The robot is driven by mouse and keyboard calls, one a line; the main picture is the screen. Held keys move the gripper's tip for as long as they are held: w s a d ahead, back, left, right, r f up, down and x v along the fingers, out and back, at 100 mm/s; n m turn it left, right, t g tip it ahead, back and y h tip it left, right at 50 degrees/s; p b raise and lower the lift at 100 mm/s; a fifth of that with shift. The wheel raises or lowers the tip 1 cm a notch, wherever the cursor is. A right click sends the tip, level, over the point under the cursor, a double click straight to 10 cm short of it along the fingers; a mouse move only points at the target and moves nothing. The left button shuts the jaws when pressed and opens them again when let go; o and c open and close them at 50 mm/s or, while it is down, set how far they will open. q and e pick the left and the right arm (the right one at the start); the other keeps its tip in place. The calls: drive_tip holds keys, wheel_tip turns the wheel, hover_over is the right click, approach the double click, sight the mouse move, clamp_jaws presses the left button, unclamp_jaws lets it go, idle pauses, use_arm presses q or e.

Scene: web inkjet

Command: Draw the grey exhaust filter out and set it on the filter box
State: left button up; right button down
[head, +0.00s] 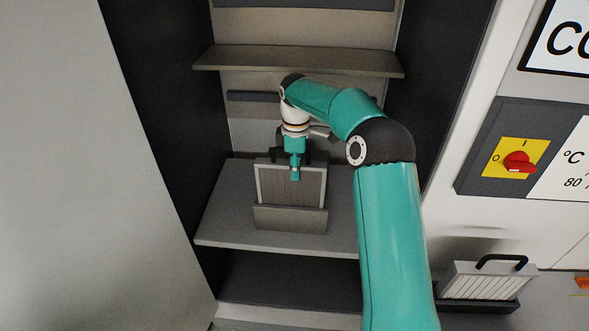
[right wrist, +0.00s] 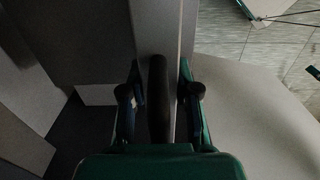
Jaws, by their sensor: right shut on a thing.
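The grey exhaust filter (head: 305,190), a pale-framed panel with a grey-brown face, stands upright on a shelf inside the open cabinet. Its lower part is hidden behind a low grey front plate (head: 290,218). My right gripper (head: 295,174) is at the filter's top edge, coming from above. In the right wrist view, its two fingers are shut on a black handle (right wrist: 158,95), one finger on each side. I cannot tell for sure which thing is the filter box. My left gripper is not in view.
A grey shelf (head: 225,215) carries the filter, with bare room left of it. A narrower shelf (head: 300,60) juts out above. A white pleated filter (head: 487,281) with a black handle stands in a dark holder at lower right. A red switch (head: 519,162) is on the right wall.

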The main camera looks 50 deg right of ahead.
drive_tip(key=shift+r+p, duration=1.15)
drive_tip(key=shift+r, duration=0.3)
